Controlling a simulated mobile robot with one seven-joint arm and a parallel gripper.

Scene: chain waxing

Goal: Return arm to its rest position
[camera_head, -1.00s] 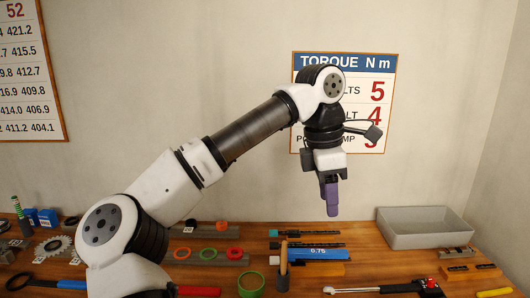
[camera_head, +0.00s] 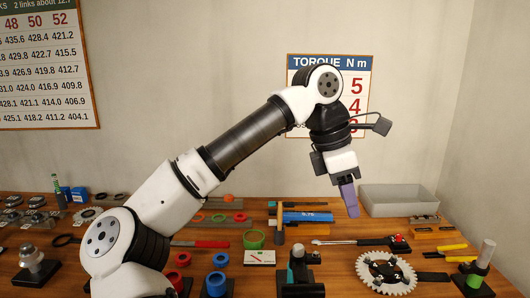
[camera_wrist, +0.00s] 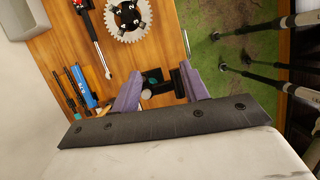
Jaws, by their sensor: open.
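My gripper (camera_head: 350,198) hangs from my raised arm above the back right of the workbench, in front of the grey bin in the head view. Its purple fingers point down. In the wrist view its two purple fingers (camera_wrist: 158,92) stand apart with nothing held between them. The wooden bench (camera_wrist: 75,40) lies well below the fingers, and a green floor area (camera_wrist: 235,75) shows past its edge.
A grey bin (camera_head: 405,212) stands at the back right. A chainring (camera_head: 386,272), a torque wrench (camera_head: 350,242), blue rings (camera_head: 216,284) and several other tools cover the bench. A torque chart (camera_head: 358,95) hangs on the wall behind my arm.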

